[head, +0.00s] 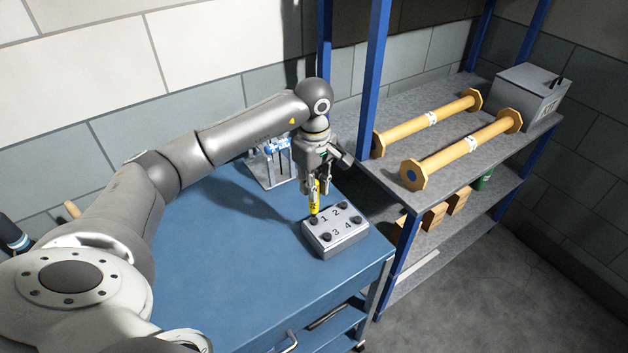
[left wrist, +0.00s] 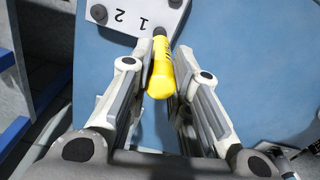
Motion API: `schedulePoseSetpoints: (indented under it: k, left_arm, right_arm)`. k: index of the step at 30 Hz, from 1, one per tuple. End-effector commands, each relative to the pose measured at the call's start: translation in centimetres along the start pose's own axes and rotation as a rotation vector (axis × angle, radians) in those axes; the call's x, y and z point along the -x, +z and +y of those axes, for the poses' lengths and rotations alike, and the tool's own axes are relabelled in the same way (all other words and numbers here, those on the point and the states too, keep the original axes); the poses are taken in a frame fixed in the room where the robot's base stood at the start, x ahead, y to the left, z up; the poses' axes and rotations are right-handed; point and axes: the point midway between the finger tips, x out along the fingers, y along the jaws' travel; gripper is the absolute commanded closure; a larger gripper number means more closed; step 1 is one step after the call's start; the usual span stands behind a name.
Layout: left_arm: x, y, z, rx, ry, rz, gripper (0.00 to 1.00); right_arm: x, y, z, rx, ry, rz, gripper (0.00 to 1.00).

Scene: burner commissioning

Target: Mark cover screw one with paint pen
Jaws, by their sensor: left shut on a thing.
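My left gripper (head: 316,186) is shut on a yellow paint pen (head: 314,200), held upright with its lower end down at the cover. The pen also shows between the fingers in the left wrist view (left wrist: 161,75). The grey cover (head: 338,246) lies on the blue bench top and carries the numbers 1 to 4, with a dark screw by each. Screw one (head: 314,220) is right below the pen. The pen's tip is too small to tell whether it touches the screw. My right gripper is not in view.
A blue bench (head: 235,235) has free room left of the cover. A small rack (head: 270,165) with blue-topped items stands behind it. A blue-post shelf on the right bears two yellow spools (head: 460,148) and a grey box (head: 527,95). Wooden blocks (head: 434,217) sit below.

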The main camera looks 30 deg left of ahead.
Motion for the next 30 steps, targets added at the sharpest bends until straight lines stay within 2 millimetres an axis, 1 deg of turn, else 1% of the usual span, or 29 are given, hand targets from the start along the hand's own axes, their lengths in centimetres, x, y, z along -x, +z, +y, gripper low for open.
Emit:
schedulePoseSetpoints:
  k: [8, 22, 30]
  left_arm:
    - [-0.06, 0.0, 0.02, 0.0, 0.001, 0.0, 1.0]
    - [-0.79, -0.01, 0.05, 0.0, 0.002, 0.0, 1.0]
    - [-0.82, 0.01, 0.03, 0.0, 0.001, 0.0, 1.0]
  right_arm:
    - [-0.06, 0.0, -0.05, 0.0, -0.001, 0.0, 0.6]
    - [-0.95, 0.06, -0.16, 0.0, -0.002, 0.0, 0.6]
    - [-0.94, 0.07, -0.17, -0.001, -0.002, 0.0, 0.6]
